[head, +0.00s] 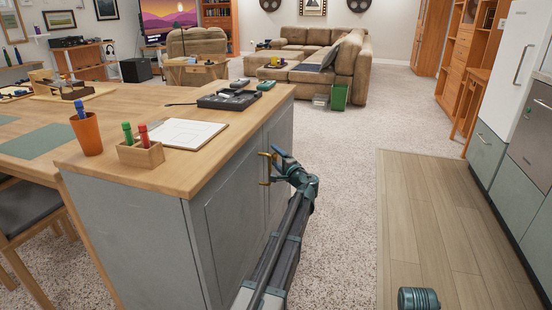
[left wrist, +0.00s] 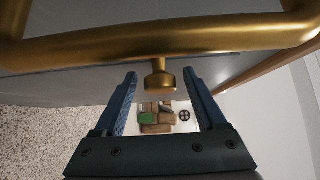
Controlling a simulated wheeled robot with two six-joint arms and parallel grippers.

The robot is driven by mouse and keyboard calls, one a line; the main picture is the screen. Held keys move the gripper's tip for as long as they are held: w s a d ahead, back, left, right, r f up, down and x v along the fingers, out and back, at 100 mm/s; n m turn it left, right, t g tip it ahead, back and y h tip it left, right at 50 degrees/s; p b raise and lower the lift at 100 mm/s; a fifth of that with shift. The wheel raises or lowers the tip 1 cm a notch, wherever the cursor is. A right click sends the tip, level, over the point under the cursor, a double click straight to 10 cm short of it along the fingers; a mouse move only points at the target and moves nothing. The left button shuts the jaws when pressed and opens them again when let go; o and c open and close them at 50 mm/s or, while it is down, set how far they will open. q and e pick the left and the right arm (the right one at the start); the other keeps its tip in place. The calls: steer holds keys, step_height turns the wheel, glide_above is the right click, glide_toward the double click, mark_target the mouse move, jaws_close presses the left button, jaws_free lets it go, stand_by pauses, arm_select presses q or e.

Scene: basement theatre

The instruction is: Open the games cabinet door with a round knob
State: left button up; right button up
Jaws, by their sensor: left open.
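The grey cabinet (head: 155,240) has a wooden top and panelled doors (head: 230,215) on its right side, which look closed. My left gripper (head: 273,152) is at the far part of this side, by a brass handle (head: 265,180). In the left wrist view a thick brass bar handle (left wrist: 150,48) crosses the top, and a small round brass knob (left wrist: 160,80) shows just below it. The open blue fingers (left wrist: 161,76) are on either side of the knob, with gaps visible on both sides. My right gripper is not in view.
On the top are an orange cup (head: 86,134), a wooden pen holder (head: 141,154), a paper pad (head: 184,134) and a black tray (head: 230,100). Carpet (head: 345,215) is clear to the right, then wood flooring (head: 430,215) and kitchen units (head: 490,152).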

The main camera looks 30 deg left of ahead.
arm_select(q)
jaws_close()
stand_by(0.3)
stand_by(1.1)
